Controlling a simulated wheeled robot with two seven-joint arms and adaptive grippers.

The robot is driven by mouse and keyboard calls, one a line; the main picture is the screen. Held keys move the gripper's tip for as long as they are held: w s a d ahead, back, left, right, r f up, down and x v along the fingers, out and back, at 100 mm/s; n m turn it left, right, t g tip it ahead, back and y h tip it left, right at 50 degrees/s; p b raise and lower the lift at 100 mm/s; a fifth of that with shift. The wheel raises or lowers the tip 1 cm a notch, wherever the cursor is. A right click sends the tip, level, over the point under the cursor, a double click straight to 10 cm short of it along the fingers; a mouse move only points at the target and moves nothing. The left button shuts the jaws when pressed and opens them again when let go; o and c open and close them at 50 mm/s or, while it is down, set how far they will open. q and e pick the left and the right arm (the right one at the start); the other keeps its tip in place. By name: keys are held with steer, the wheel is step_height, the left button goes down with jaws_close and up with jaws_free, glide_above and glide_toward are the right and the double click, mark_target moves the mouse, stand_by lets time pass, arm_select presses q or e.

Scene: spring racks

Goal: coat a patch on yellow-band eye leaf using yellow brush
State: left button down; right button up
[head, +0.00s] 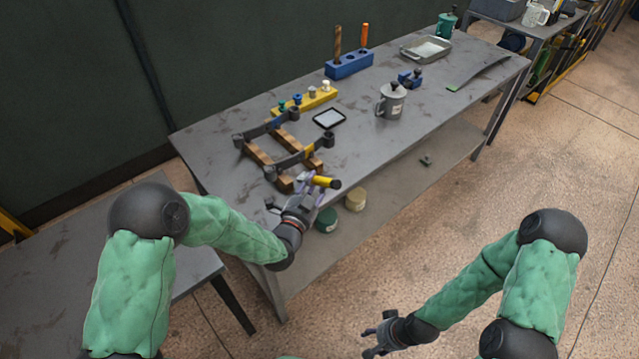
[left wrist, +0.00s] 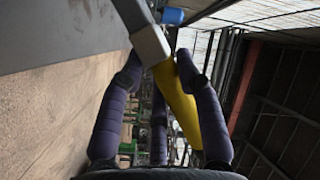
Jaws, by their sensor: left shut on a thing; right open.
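My left gripper (head: 314,185) is shut on the yellow brush (head: 325,182) at the table's front edge. In the left wrist view the brush's yellow handle (left wrist: 178,100) lies between purple fingers, with a pale grey block-like part (left wrist: 150,45) beyond it. Two dark spring leaves with eyes, a rear one (head: 262,129) and a front one (head: 299,159), lie across wooden blocks (head: 259,154). The brush is just right of the front leaf; contact cannot be told. My right gripper (head: 376,341) is open and empty, low at the front.
Cans stand on the lower shelf. The front right tabletop is clear.

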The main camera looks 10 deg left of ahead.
mark_target(305, 178)
arm_select(q)
steer(key=shift+w+a, duration=0.75)
steer(key=shift+a, duration=0.2)
steer(key=shift+w+a, duration=0.75)
steer(key=shift+a, duration=0.15)
steer(key=shift+w+a+b, duration=0.45)
steer(key=shift+a, duration=0.15)
steer(key=shift+w+d+b, duration=1.6)
steer(key=shift+w+d, duration=0.45)
steer(key=shift+w, duration=0.5)
steer(key=shift+s+a+b, duration=0.65)
steer(key=shift+s+a, duration=0.35)
steer(key=shift+s, duration=0.3)
steer(key=shift+s+a+b, duration=0.6)
steer(key=shift+s+a, duration=0.4)
steer(key=shift+s, duration=0.3)
steer(key=shift+d, duration=0.1)
steer(key=shift+s+d, duration=0.95)
steer(key=shift+d, duration=0.2)
steer(key=shift+s+d, duration=0.9)
steer(key=shift+d, duration=0.25)
